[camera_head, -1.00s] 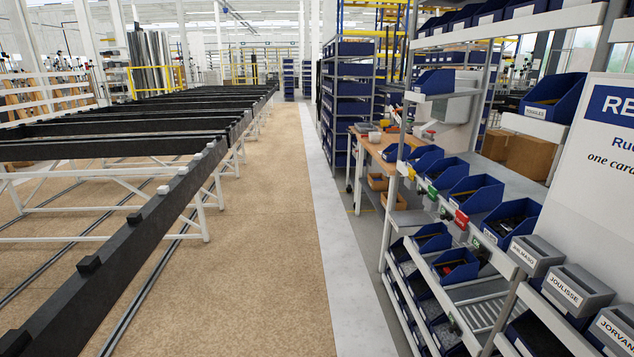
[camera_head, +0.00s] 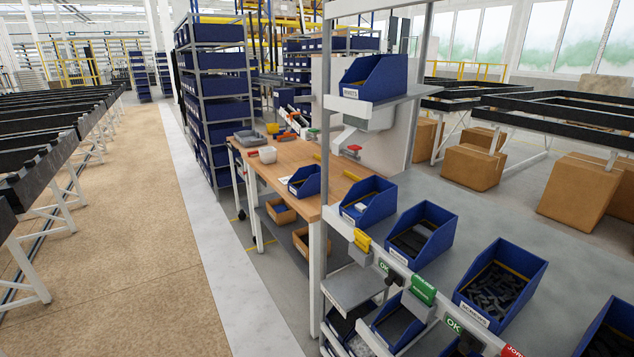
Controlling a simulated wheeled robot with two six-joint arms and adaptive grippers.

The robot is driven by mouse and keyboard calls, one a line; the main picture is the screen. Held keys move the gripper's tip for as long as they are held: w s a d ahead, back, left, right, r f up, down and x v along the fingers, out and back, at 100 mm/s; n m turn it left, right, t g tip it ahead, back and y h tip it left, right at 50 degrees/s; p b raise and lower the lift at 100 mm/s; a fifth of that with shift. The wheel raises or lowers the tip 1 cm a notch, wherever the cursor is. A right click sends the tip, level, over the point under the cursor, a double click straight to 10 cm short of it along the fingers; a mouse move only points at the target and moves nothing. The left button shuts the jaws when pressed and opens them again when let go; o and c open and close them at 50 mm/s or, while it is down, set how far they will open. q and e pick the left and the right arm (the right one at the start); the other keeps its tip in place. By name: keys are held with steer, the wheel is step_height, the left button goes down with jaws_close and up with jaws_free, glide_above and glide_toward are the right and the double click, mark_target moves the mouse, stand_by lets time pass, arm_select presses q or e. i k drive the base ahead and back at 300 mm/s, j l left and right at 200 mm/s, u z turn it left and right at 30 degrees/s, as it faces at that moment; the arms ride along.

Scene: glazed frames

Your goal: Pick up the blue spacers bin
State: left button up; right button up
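Several open blue bins stand in the rack at the right. On its sloped shelf are a blue bin with pale contents (camera_head: 368,203), a blue bin with dark flat pieces (camera_head: 422,234), a blue bin full of small dark pieces (camera_head: 500,284) and a blue bin cut off at the right edge (camera_head: 608,332). Another blue bin (camera_head: 376,80) stands on the upper shelf. A small blue bin (camera_head: 304,182) stands at the workbench's near edge. Neither gripper is in view.
A wooden workbench (camera_head: 285,160) stands behind the rack, with a tall blue-bin shelf (camera_head: 215,100) beyond. Rack posts and coloured tags (camera_head: 424,289) stand in front of the sloped bins. Cardboard boxes (camera_head: 583,190) lie at the right. The brown floor aisle (camera_head: 130,230) is clear.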

mark_target(308, 181)
steer(key=i+j+z, duration=0.1)
steer(key=i+j, duration=0.25)
steer(key=i+j+z, duration=0.15)
steer(key=i+j, duration=0.25)
steer(key=i+j+z, duration=0.1)
steer(key=i+j, duration=0.25)
steer(key=i+j+z, duration=0.15)
steer(key=i+j, duration=0.15)
steer(key=j, duration=0.2)
steer(key=i+j+z, duration=0.1)
steer(key=i+j, duration=0.2)
steer(key=j, duration=0.2)
steer(key=i+j+z, duration=0.15)
steer(key=i+j, duration=0.15)
steer(key=j, duration=0.2)
steer(key=i+j+z, duration=0.1)
steer(key=i+j, duration=0.15)
steer(key=j, duration=0.3)
steer(key=i+j+z, duration=0.15)
steer(key=j, duration=0.4)
steer(key=i, duration=0.05)
